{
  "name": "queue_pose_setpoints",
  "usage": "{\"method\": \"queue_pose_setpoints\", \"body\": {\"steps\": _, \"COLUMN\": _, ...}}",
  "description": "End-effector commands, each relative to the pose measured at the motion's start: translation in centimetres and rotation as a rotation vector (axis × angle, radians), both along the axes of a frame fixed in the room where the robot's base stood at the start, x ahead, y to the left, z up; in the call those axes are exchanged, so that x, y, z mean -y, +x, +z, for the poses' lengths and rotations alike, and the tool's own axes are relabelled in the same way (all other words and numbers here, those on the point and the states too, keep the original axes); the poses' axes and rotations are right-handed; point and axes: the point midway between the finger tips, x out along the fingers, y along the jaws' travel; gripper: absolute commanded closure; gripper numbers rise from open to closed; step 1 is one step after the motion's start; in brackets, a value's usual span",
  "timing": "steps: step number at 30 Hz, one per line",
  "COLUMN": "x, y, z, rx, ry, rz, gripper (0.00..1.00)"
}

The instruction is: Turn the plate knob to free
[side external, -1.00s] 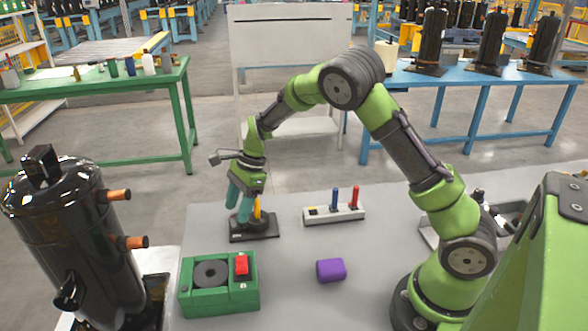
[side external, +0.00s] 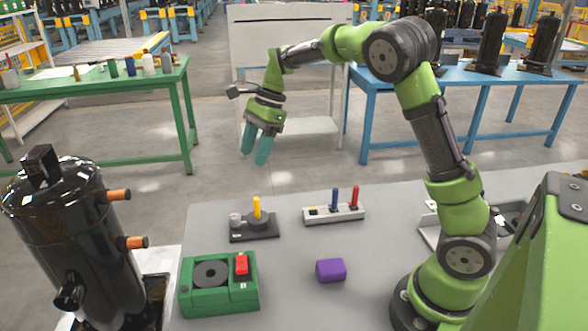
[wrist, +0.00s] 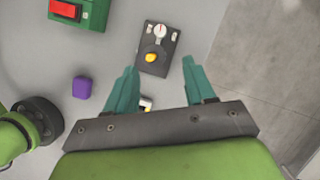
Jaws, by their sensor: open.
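The dark plate (side external: 262,235) lies on the grey table. A yellow knob handle (side external: 256,207) stands upright on its round grey base, with a small grey dial (side external: 236,220) beside it. In the wrist view, the plate (wrist: 149,68) carries the yellow knob (wrist: 152,57) and a pale dial (wrist: 160,31) with a red mark, between small white labels too small to read. My gripper (side external: 254,148) is open and empty, raised above the plate and apart from the knob. Its teal fingers (wrist: 160,68) are spread in the wrist view.
A green box (side external: 220,296) with a red switch (side external: 241,265) sits in front of the plate. A purple block (side external: 331,270) lies to its right. A grey strip (side external: 315,215) with blue and red levers stands right of the plate. A black compressor (side external: 75,240) stands at left.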

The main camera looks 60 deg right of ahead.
Motion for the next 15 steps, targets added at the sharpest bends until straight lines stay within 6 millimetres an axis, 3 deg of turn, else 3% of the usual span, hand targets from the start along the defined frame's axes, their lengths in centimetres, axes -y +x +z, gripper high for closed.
{"method": "queue_pose_setpoints", "body": {"steps": 5, "x": 0.1, "y": 0.0, "z": -0.2, "rx": -0.003, "ry": 0.002, "rz": -0.002, "gripper": 0.45}}
{"method": "queue_pose_setpoints", "body": {"steps": 8, "x": -1.2, "y": 0.3, "z": -0.4, "rx": -0.006, "ry": 0.000, "rz": 0.049, "gripper": 0.45}}
{"method": "queue_pose_setpoints", "body": {"steps": 11, "x": -3.5, "y": 0.7, "z": -0.7, "rx": 0.030, "ry": -0.067, "rz": 0.321, "gripper": 0.45}}
{"method": "queue_pose_setpoints", "body": {"steps": 15, "x": -5.9, "y": 1.1, "z": -0.5, "rx": 0.135, "ry": -0.192, "rz": 0.886, "gripper": 0.45}}
